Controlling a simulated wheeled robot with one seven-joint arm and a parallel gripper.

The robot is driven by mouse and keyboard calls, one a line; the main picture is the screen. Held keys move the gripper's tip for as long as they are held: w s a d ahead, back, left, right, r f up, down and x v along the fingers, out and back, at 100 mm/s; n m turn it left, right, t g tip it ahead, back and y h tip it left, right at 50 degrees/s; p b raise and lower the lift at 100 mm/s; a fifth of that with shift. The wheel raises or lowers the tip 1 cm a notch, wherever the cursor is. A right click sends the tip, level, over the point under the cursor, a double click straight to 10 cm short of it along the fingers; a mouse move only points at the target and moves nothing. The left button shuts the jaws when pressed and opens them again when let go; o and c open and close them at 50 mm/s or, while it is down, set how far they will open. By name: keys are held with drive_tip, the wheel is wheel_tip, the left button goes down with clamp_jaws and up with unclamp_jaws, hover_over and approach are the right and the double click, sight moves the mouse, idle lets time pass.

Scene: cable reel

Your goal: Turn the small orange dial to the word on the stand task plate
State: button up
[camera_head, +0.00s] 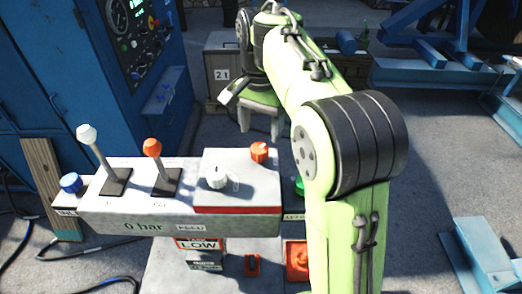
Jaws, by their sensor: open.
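The small orange dial (260,151) sits at the back right on top of the grey control box (120,218). Its setting is too small to read. The task plate (200,244) on the stand below the box has a red border and reads "LOW". My gripper (260,131) is beyond the box, behind the dial in the picture and apart from it. Its two pale fingers point down, spread apart and empty. My arm covers the area right of the box.
A white dial (216,177) is left of the orange one. An orange-knobbed lever (153,148), a white-knobbed lever (87,135) and a blue knob (71,183) stand farther left. A blue cabinet (120,90) is behind. Grey floor lies beyond the box.

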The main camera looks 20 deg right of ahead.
sight(259, 147)
drive_tip(key=f+b, duration=0.1)
drive_tip(key=f, duration=0.5)
drive_tip(key=shift+a+f, duration=0.1)
drive_tip(key=shift+a, duration=0.1)
drive_tip(key=shift+d, duration=0.1)
drive_tip(key=c, duration=1.1)
drive_tip(key=shift+o, duration=0.2)
drive_tip(key=shift+n+p, duration=0.3)
drive_tip(key=shift+n, duration=0.1)
drive_tip(key=n, duration=0.1)
drive_tip(key=n+p, duration=0.1)
drive_tip(key=n, duration=0.1)
drive_tip(key=shift+r+n, duration=0.2)
drive_tip(key=shift+n, duration=0.1)
drive_tip(key=shift+n+p, duration=0.45)
drive_tip(key=shift+n, duration=1.85)
